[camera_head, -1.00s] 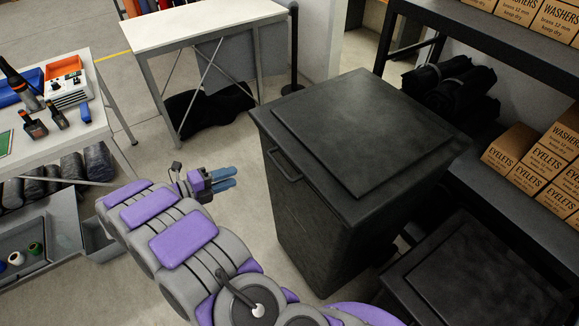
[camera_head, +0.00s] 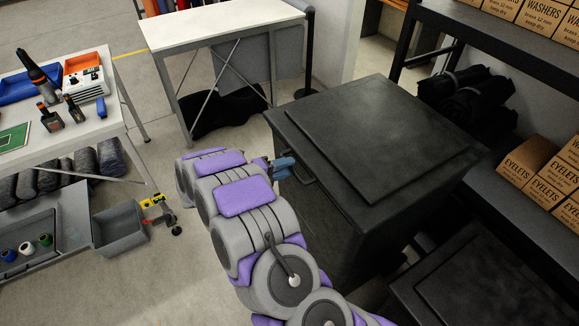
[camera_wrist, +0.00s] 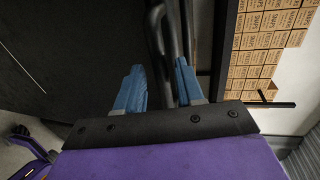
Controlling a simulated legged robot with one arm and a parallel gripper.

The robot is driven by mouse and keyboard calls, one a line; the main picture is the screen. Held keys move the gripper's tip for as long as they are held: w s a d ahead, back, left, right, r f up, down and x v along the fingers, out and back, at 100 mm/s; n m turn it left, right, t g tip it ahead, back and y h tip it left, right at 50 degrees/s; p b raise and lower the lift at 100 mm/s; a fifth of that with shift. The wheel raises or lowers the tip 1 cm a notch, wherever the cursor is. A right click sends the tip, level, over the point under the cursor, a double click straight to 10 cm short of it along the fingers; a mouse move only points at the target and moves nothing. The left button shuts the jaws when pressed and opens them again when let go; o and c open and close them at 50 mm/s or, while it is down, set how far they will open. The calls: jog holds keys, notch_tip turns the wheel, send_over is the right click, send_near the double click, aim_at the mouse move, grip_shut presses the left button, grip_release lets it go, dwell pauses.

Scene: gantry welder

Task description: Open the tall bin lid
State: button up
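The tall bin (camera_head: 335,225) is black, with a flat square lid (camera_head: 385,135) that is closed. A bar handle (camera_head: 303,172) is on its left-facing side near the lid's edge. My gripper (camera_head: 284,166) is beside this handle, its blue fingertips at or very near the bar. In the wrist view, the two blue fingers (camera_wrist: 160,80) are spread apart, with the dark handle (camera_wrist: 157,35) ahead of and partly between them. I cannot tell whether they touch it. My arm hides part of the bin's lower left side.
A second black bin (camera_head: 480,285) stands at the lower right. A dark shelf (camera_head: 510,45) with cardboard boxes (camera_head: 560,165) is close on the right. A white table (camera_head: 225,30) is behind, and a workbench with tools (camera_head: 110,125) is left. Floor left of the bin is open.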

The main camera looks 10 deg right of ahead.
jog(key=shift+x, duration=1.1)
jog(key=shift+a, duration=0.15)
grip_shut()
